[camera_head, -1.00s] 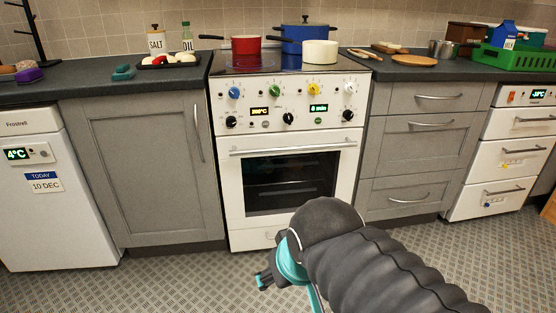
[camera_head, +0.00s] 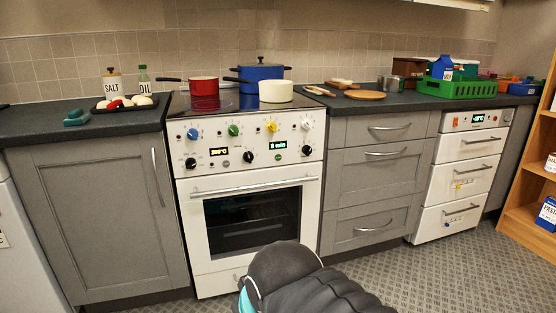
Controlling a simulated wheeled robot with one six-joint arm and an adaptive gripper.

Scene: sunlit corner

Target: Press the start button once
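The white oven (camera_head: 250,193) stands in the middle of the counter row, its door shut. Its control panel has coloured knobs on top, black knobs below and two lit displays. A small green button (camera_head: 278,157) sits under the right display (camera_head: 279,145), and a small grey button (camera_head: 226,163) sits beside the left display. Any lettering on the buttons is too small to read. My dark arm comes in at the bottom, in front of the oven's lower part. Only a teal bit near its end shows; my gripper's fingers are out of the picture.
A red pot (camera_head: 204,88), a blue pot (camera_head: 262,76) and a cream pot (camera_head: 276,93) stand on the hob. Grey cabinets flank the oven. A white drawer unit (camera_head: 460,180) and a wooden shelf (camera_head: 526,205) stand at the right. Patterned floor at the lower right is clear.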

